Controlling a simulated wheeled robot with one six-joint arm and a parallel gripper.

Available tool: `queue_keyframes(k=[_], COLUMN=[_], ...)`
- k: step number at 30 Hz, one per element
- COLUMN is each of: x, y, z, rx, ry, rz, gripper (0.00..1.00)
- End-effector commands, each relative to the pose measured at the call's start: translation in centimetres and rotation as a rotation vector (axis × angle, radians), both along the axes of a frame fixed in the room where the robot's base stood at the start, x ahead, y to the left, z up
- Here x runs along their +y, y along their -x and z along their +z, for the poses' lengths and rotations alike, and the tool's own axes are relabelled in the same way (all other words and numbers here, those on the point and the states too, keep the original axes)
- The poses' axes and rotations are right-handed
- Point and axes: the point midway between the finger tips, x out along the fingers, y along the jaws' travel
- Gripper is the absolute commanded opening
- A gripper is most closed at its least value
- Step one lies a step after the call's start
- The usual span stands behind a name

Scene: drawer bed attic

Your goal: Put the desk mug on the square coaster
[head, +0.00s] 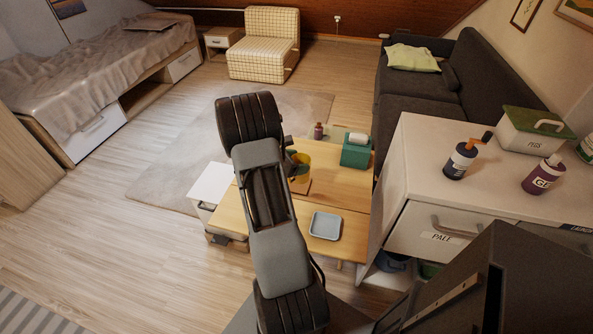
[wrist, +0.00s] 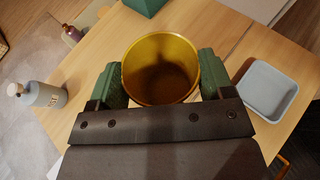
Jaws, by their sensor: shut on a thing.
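The yellow mug (head: 302,170) is between the green fingers of my gripper (wrist: 162,78), which is shut on it. In the wrist view the mug (wrist: 160,66) is upright, its open top towards the camera and looking empty. A tan square (head: 301,187), which looks like the coaster, shows on the wooden table (head: 345,190) below the mug in the head view. The mug and my gripper hide most of it. I cannot tell whether the mug touches it.
A blue-grey square tray (wrist: 268,88) lies to the right of the mug in the wrist view. A grey bottle (wrist: 45,95) stands to the left. A green box (head: 356,151) and a small bottle (head: 318,131) are farther back. A white dresser (head: 425,185) stands right of the table.

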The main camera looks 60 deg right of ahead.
Motion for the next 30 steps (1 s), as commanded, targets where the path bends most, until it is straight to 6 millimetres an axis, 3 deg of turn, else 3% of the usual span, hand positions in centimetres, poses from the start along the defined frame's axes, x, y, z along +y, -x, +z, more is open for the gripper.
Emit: queue_keyframes(k=[3,7,14,21,30], x=[-1.2,-2.0,-2.7,-2.8,-2.8], y=[-0.9,-1.5,-2.1,-2.2,-2.2], z=[-2.0,-3.1,-4.1,-6.9,-7.3], rx=[0.001,0.0,0.0,0.0,-0.001], ry=[-0.001,0.001,0.001,0.0,0.002], rz=[-0.001,0.0,0.001,0.001,0.001], gripper=[0.45,0.45,0.45,0.45,0.45])
